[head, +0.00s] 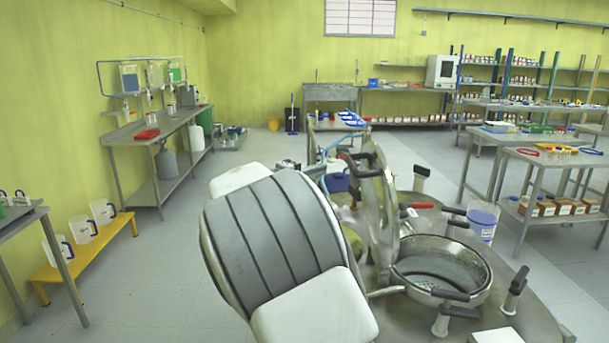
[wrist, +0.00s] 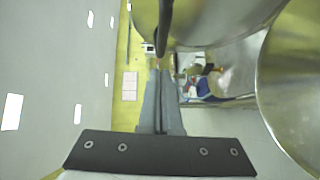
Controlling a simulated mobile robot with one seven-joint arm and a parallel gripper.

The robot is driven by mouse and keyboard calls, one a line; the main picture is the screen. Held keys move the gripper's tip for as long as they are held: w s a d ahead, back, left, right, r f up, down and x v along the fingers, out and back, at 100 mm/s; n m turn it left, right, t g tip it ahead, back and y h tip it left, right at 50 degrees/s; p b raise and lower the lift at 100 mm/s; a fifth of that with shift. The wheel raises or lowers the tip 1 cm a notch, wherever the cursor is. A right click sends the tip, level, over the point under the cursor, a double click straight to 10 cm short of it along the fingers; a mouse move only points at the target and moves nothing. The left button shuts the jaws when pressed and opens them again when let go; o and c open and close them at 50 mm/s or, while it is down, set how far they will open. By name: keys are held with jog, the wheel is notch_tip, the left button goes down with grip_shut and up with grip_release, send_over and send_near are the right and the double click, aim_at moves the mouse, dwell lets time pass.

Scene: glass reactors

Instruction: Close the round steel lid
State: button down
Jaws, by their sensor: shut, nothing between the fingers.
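The round steel lid (head: 384,215) stands upright, swung open, at the left edge of its round opening (head: 440,268) in the steel reactor top. The opening is uncovered and shows a dark inside. In the wrist view my gripper (wrist: 160,72) has its two grey fingers together with nothing between them. Curved shiny steel fills the top and right of that view, close to the fingers; I cannot tell which part is the lid. A dark bar hangs just beyond the fingertips. In the head view my arm hides most of the lid's left side, and my gripper cannot be made out clearly.
Dark-handled clamps (head: 443,312) stand around the opening. A clear bucket with blue contents (head: 482,222) stands behind it to the right. Steel tables with shelves (head: 560,165) are at the right. A yellow bench (head: 92,243) is at the left. Open floor lies between.

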jog(key=d, duration=0.1)
jog(key=w+d, duration=0.1)
jog(key=d, duration=0.3)
jog(key=shift+w+d+f, duration=0.2)
jog(key=shift+w, duration=0.05)
jog(key=shift+d, duration=0.1)
